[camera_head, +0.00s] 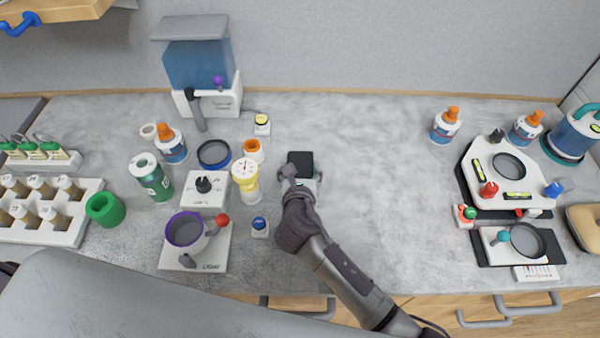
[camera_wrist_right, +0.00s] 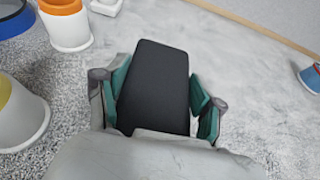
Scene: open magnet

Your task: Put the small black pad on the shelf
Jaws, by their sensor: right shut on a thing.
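The small black pad (camera_head: 301,158) is at the middle of the grey counter in the head view. It also fills the centre of the right wrist view (camera_wrist_right: 155,85) as a flat black rectangle. My right gripper (camera_head: 300,174) is shut on the pad, with its green-lined fingers on either side of it in the wrist view (camera_wrist_right: 160,95). I cannot tell whether the pad touches the counter. My left gripper is not in view. A wooden shelf edge (camera_head: 60,11) with a blue hook shows at the top left; I cannot tell whether it is the task's shelf.
A blue-tank machine (camera_head: 198,75) stands at the back. The counter right of my gripper is clear up to the white devices (camera_head: 508,170).

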